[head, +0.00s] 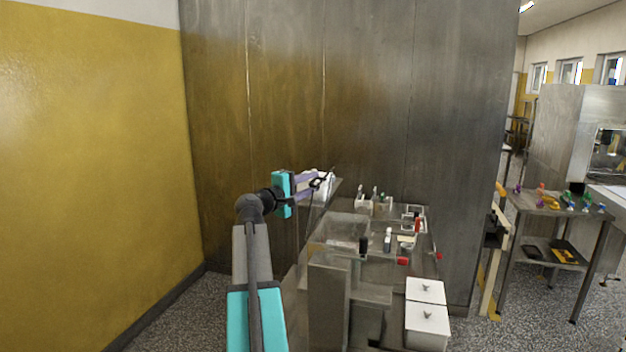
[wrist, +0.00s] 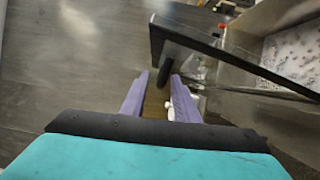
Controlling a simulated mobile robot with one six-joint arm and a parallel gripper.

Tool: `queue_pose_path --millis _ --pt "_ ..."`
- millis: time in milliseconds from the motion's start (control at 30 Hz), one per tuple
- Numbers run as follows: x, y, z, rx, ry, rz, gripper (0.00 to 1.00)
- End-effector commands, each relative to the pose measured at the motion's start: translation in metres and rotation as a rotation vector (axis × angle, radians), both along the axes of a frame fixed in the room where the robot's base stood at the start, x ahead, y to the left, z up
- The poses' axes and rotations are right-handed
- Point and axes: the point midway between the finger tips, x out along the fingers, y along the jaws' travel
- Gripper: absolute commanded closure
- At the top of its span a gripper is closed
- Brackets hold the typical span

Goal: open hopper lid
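My gripper (head: 316,180) has a teal body and two purple fingers and reaches right toward a small white-sided unit (head: 327,187) by the steel wall. In the wrist view the fingers of my gripper (wrist: 159,82) are apart. A dark rounded piece (wrist: 166,70) lies at or just beyond the fingertips, below a thick dark bar (wrist: 195,42). I cannot tell whether the fingers touch it. The bar slants across a metal-walled box with a pale speckled inside (wrist: 292,52), which looks like the hopper. Which part is the lid is unclear.
A bench (head: 345,225) with small bottles and red parts stands right of my arm. Two white boxes (head: 427,291) are in front. A steel wall (head: 350,90) is behind and a yellow wall (head: 90,150) is left. A side table (head: 560,208) is farther right.

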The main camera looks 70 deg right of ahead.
Motion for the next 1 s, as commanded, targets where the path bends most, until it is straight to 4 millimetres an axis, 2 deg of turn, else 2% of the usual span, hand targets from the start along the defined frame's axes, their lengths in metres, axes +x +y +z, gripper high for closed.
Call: queue_pose_path --millis 133,433,600,1000 --pt "-0.0021 -0.0072 0.0008 0.000 0.000 0.001 0.72" --pt "-0.0027 -0.0081 0.0000 0.000 -0.001 0.001 0.72" --pt "-0.0029 -0.0079 0.0000 0.000 -0.001 0.001 0.99" --pt "-0.0063 -0.0099 -0.0011 -0.001 0.010 -0.006 1.00"
